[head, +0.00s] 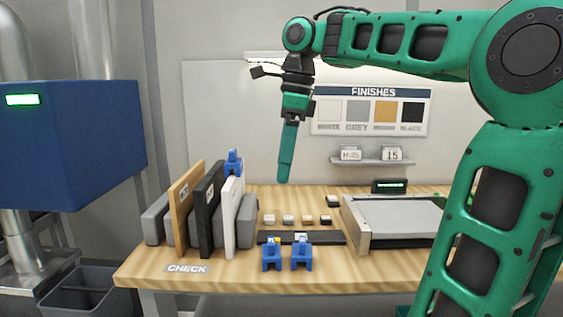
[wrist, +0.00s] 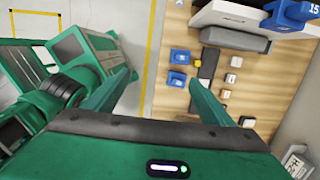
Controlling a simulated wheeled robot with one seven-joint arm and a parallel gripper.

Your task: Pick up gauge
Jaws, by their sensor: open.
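No object is clearly labelled as the gauge. Two small blue blocks with notches stand side by side at the table's front, one on the left (head: 271,257) and one on the right (head: 301,257). A third blue piece (head: 234,163) sits on top of the upright white panel; in the wrist view it (wrist: 290,14) bears the number 15. The two front blocks also show in the wrist view (wrist: 179,57) (wrist: 177,81). My gripper (head: 285,180) hangs pointing down above the table's back part, well above the blocks. In the wrist view its fingers (wrist: 163,76) are apart and empty.
Upright panels, including a wooden (head: 180,215) and a black one (head: 205,215), stand in a rack at left. A dark strip (head: 270,238) and several small samples lie mid-table (head: 330,260). A grey-topped tray (head: 395,219) is at right. A wall shelf (head: 372,161) holds cards.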

